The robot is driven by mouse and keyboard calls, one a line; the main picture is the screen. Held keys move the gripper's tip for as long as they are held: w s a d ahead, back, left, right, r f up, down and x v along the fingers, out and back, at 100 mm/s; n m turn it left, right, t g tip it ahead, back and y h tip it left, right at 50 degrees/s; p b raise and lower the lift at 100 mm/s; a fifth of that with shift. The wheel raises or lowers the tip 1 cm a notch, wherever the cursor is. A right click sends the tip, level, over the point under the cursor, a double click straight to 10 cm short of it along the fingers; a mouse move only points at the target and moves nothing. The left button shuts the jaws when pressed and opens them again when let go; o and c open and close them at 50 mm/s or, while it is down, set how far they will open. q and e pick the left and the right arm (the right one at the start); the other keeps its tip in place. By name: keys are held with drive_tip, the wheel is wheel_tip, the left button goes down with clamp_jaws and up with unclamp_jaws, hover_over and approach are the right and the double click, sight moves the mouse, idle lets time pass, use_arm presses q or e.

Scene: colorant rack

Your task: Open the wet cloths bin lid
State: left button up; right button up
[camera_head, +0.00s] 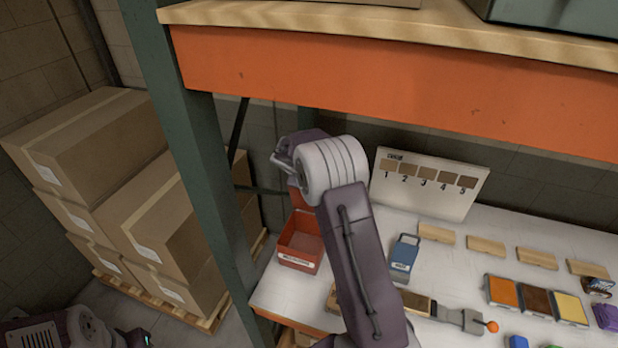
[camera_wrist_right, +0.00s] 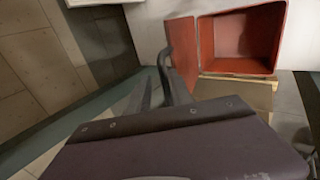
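The wet cloths bin (camera_head: 300,262) is a red box with a white label on its front, at the left end of the white table. Its lid (camera_wrist_right: 182,55) is a red panel standing raised beside the opening in the right wrist view. The bin's empty-looking inside (camera_wrist_right: 238,40) shows there. My right gripper (camera_wrist_right: 156,78) has its fingers apart with nothing visible between them. One finger is close to the lid; I cannot tell if they touch. In the head view the right gripper (camera_head: 283,160) is above the bin, partly hidden by its wrist. My left gripper is not in view.
An orange shelf beam (camera_head: 390,85) runs above the table, with a green post (camera_head: 205,170) left of the bin. A numbered colour board (camera_head: 430,187), a blue container (camera_head: 403,258) and wooden blocks stand to the right. Stacked cartons (camera_head: 120,190) are at left.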

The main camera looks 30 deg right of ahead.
drive_tip(key=shift+s+f, duration=0.15)
drive_tip(key=shift+a, duration=0.1)
drive_tip(key=shift+a+r, duration=0.15)
drive_tip(key=shift+r, duration=0.05)
drive_tip(key=b+v, duration=0.3)
drive_tip(key=v, duration=0.5)
drive_tip(key=shift+r, duration=0.3)
drive_tip(key=shift+s, duration=0.1)
